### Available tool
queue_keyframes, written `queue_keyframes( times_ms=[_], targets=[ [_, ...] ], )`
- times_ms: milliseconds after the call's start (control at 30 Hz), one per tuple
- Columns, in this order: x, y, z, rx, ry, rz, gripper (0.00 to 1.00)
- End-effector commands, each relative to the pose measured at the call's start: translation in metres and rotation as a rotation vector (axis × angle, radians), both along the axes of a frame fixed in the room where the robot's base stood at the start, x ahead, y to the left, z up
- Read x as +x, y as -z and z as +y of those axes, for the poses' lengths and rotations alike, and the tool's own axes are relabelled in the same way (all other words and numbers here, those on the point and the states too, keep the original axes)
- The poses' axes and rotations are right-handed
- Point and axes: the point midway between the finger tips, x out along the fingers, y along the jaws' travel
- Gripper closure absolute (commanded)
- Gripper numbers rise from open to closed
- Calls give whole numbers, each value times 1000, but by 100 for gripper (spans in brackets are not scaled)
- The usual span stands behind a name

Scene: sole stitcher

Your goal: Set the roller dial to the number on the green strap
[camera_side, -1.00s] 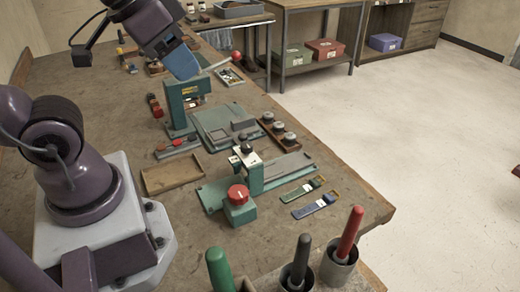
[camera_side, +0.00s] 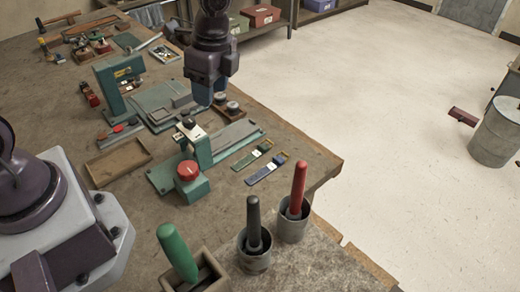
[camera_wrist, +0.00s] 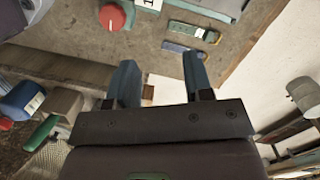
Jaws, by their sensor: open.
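The teal stitcher has a red round knob (camera_side: 187,170) at its front and a dark knob with a pale plate (camera_side: 189,127) on top. I cannot read any dial number. The green strap (camera_side: 251,158) lies flat right of the stitcher, beside the blue strap (camera_side: 266,173). Each has a small white tag, too small to read. My gripper (camera_side: 204,98) is above the bench behind the stitcher, empty. In the wrist view my gripper (camera_wrist: 160,75) has its fingers wide apart; the red knob (camera_wrist: 112,17), green strap (camera_wrist: 194,32) and blue strap (camera_wrist: 185,50) show beyond them.
A shallow empty wooden tray (camera_side: 118,162) lies left of the stitcher. Cups with a black-handled tool (camera_side: 254,225) and a red-handled tool (camera_side: 298,190) stand in front, near a green-handled tool (camera_side: 177,252). A teal press (camera_side: 120,85) stands behind. The bench edge is at right.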

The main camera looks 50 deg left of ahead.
Motion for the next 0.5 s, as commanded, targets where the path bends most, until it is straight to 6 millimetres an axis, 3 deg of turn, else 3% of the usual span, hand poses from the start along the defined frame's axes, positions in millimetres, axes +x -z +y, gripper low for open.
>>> queue_keyframes(
  times_ms=[100,300,400,500],
  targets=[
    [31,38,-12,-94,377,66,53],
    [79,79,-27,-225,1038,57,53],
    [100,84,-30,-233,1346,26,53],
    [118,75,-28,-186,1608,6,53]
  ],
)
